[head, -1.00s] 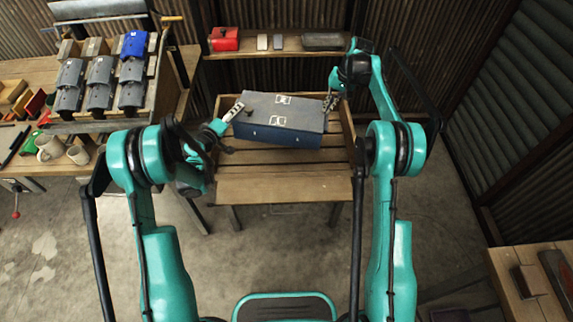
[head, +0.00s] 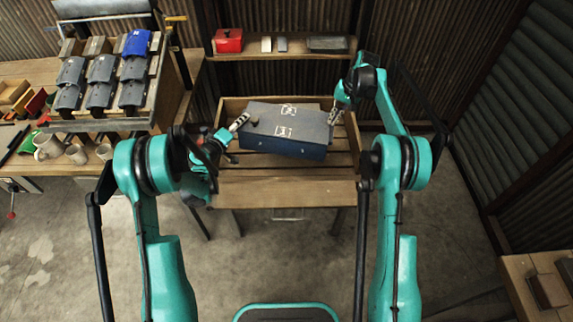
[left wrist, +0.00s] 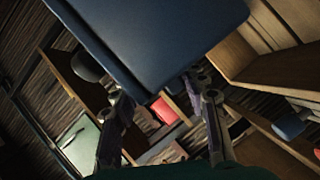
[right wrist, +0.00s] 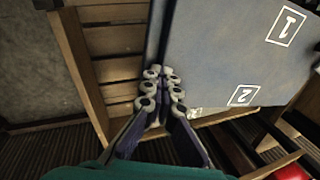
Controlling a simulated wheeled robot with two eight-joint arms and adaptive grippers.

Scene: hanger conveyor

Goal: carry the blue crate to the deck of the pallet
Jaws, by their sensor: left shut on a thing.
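The blue crate (head: 286,142), a closed dark-blue box with white number labels on top, is over the slatted wooden stand (head: 255,190), slightly askew. I cannot tell whether it rests on the slats; nothing in view is clearly a separate pallet. My left gripper (head: 240,122) is shut on the crate's left end; in the left wrist view (left wrist: 165,95) its fingers are either side of the crate's edge (left wrist: 170,45). My right gripper (head: 335,114) is at the right end; in the right wrist view (right wrist: 160,75) its fingertips are close together at the crate's edge (right wrist: 210,60).
A rack of grey and blue pieces (head: 103,75) stands at the left, with mugs (head: 48,146) in front. A shelf (head: 280,54) behind holds a red box (head: 228,40). A wooden table (head: 530,280) is at lower right. The floor between is clear.

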